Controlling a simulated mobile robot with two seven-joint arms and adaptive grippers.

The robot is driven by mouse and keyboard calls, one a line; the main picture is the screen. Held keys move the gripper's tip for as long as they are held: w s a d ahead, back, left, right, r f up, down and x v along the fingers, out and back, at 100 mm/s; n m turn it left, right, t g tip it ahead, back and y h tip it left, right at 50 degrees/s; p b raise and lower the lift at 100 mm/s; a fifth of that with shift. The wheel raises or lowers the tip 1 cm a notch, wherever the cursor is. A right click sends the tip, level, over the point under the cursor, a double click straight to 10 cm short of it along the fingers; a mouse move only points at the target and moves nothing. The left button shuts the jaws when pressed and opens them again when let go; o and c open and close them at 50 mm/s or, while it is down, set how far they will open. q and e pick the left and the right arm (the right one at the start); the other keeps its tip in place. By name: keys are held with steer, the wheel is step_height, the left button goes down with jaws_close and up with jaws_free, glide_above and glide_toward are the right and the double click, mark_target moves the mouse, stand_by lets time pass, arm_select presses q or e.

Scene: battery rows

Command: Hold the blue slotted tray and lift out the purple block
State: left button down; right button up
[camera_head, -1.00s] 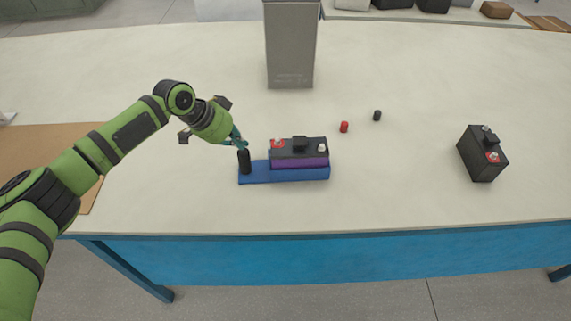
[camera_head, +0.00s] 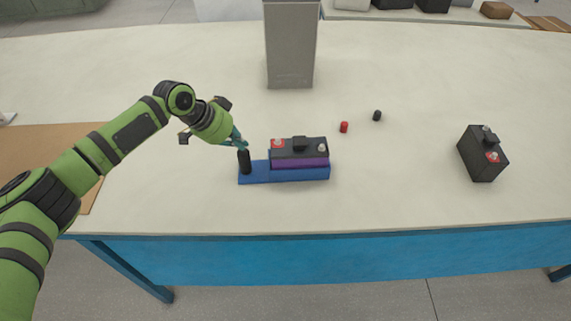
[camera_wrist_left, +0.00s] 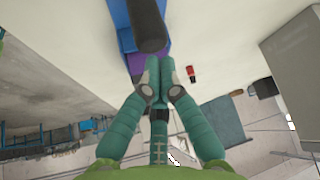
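The blue slotted tray (camera_head: 262,177) lies on the table, with a black upright post (camera_head: 245,162) at its left end. The purple block (camera_head: 300,163) sits in the tray's right part, with a black battery (camera_head: 302,148) resting on it. My left gripper (camera_head: 244,144) is at the top of the post. In the left wrist view, its fingertips (camera_wrist_left: 159,66) are together, with nothing visible between them. The post's rounded end (camera_wrist_left: 149,44) is just beyond them; whether they touch it I cannot tell. Purple (camera_wrist_left: 136,63) shows behind. My right gripper is not in view.
A red cap (camera_head: 344,127) and a black cap (camera_head: 377,116) lie behind the tray. Another black battery (camera_head: 482,155) stands at right. A tall grey box (camera_head: 290,45) stands at the back. A brown board (camera_head: 40,150) is at left. Table between tray and right battery is clear.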

arm_select(q)
steer(key=shift+f, duration=0.6)
